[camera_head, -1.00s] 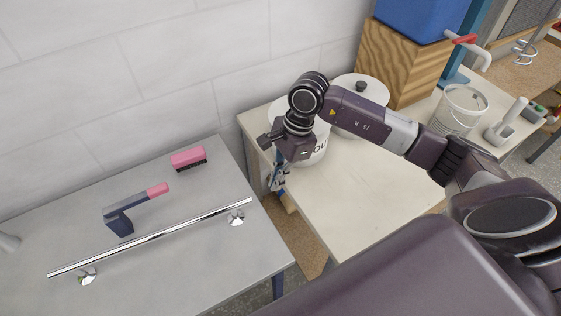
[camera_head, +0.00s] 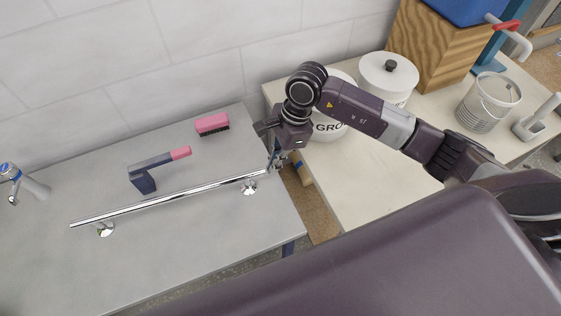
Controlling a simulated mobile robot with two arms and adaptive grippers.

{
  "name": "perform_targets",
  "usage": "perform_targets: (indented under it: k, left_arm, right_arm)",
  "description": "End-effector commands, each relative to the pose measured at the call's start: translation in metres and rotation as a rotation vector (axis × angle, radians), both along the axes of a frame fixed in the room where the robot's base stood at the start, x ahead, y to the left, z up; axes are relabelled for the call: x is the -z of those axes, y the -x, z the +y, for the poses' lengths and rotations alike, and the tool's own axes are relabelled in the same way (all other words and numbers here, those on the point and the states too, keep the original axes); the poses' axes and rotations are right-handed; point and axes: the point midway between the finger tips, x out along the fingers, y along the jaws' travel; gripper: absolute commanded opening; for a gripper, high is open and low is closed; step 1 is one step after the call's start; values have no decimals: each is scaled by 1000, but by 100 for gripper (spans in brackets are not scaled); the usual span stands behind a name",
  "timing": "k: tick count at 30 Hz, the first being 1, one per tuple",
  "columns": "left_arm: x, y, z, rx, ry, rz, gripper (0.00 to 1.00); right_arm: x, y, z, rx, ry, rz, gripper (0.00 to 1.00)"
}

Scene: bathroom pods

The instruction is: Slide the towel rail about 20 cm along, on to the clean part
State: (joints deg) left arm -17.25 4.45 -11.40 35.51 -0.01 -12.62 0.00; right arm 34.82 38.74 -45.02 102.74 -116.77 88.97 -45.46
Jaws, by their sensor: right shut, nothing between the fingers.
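The towel rail (camera_head: 165,199) is a shiny chrome bar on two round feet. It lies on the grey tabletop (camera_head: 225,245), slanting up to the right, with its right end near the table's right edge. My right gripper (camera_head: 275,163) is shut and empty, pointing down just beyond that right end. I cannot tell whether its fingertips touch the bar. No boundary of a clean part can be made out on the tabletop. My left gripper is not in view.
Behind the rail lie a pink-topped brush (camera_head: 212,123) and a dark tool with a pink-ended handle (camera_head: 157,162). A tap-like fitting (camera_head: 22,183) stands at the far left.

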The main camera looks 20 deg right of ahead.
Motion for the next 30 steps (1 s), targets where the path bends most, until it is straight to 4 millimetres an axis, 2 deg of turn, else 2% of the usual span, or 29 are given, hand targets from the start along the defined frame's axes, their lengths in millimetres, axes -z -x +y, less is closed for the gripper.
perform_targets:
  k: [1,3,18,24,30]
  left_arm:
    - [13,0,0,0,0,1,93]
    - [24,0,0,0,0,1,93]
    - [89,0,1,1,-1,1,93]
    - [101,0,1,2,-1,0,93]
    - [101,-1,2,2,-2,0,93]
  right_arm:
    - [5,-1,17,-8,-8,-7,0]
    - [5,-1,36,-10,-9,-8,0]
    - [4,0,158,-7,-9,-6,0]
    - [1,0,183,-5,-6,-5,0]
    - [-1,1,188,-3,-5,-2,0]
